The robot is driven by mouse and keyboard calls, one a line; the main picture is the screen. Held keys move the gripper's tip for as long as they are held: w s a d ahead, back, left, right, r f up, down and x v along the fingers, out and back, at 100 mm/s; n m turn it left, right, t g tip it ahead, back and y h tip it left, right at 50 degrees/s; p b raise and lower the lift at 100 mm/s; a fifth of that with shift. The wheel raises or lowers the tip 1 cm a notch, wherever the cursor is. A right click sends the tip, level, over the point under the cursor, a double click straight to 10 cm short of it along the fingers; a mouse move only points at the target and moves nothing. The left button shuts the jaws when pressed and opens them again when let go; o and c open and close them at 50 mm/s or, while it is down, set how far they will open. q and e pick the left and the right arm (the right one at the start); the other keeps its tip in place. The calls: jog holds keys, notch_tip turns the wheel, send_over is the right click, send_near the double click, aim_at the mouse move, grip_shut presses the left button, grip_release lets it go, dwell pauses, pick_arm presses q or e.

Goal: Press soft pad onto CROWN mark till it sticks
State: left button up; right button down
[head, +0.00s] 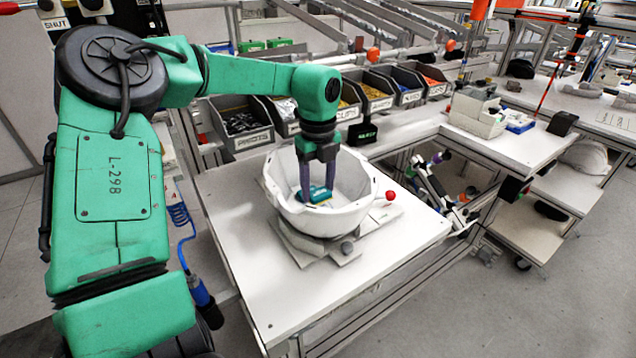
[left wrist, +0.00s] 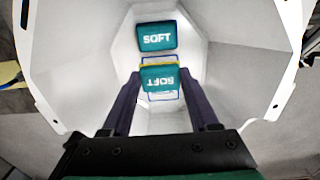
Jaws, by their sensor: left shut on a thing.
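The white helmet shell (head: 345,205) sits open side up on a fixture on the table. My left gripper (head: 318,190) reaches down into it, shut on a teal soft pad (head: 320,194) with a yellow edge. In the left wrist view the held pad (left wrist: 160,78), lettered SOFT, is between the two dark fingers. A second teal SOFT pad (left wrist: 157,37) lies on the shell wall beyond it. Blue outlines show around both pads; no CROWN lettering can be read. I cannot tell whether the held pad touches the shell. My right gripper is not in view.
The fixture plate (head: 343,248) is under the shell, with a red knob (head: 390,195) at its right. Parts bins (head: 245,125) line the table's back. The table's front (head: 310,300) is clear. A second bench (head: 515,145) stands at the right.

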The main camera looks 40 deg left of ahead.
aim_at(318, 191)
pick_arm(q)
notch_tip(318, 191, down, 3)
jog(key=shift+r+b, duration=0.2)
jog(key=shift+b, duration=0.55)
jog(key=shift+r, duration=0.1)
jog(key=shift+f, duration=0.2)
jog(key=shift+s+f, duration=0.1)
jog(key=shift+f, duration=0.1)
dwell(0.3)
jog(key=o, duration=1.4)
jog(key=shift+r, duration=0.15)
